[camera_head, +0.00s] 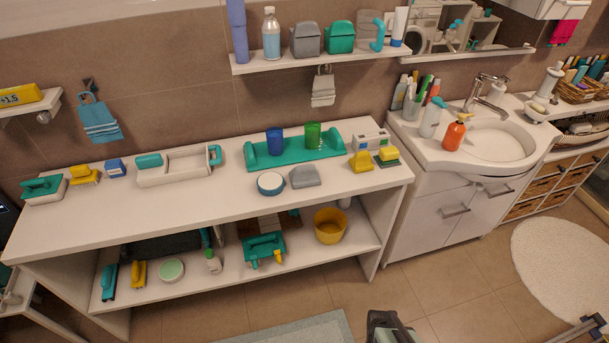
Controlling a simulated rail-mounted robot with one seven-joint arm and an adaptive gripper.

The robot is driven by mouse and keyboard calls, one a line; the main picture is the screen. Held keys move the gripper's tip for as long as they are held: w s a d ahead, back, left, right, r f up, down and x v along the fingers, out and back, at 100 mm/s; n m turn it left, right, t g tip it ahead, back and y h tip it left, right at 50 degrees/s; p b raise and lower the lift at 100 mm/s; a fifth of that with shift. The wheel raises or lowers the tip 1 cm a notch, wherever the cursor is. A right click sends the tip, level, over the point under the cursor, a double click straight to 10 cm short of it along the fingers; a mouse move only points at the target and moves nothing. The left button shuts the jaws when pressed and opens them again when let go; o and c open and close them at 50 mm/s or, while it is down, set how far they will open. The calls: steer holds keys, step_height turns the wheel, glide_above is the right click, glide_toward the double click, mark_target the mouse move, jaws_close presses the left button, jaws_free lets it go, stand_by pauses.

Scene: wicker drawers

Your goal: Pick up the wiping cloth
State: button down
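No thing here is plainly marked as the wiping cloth. A teal cloth (98,121) with pale stripes hangs from a dark hook on the tiled wall at the left, above the white counter. A light grey cloth (323,91) hangs under the middle of the wall shelf. A small grey piece (304,176), perhaps a folded cloth, lies on the counter (230,205) beside a round blue-rimmed dish (271,183).
A teal tray (262,160) with a blue and a green cup, sponges, brushes and a white caddy (160,176) stand on the counter. The lower shelf holds a yellow bucket (330,226) and cleaning tools. A sink (497,143) is at the right. A dark object (388,325) shows at the bottom edge.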

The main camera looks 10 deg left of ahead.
stand_by(0.4)
steer(key=c, duration=0.8)
jaws_free()
steer(key=shift+c, duration=0.2)
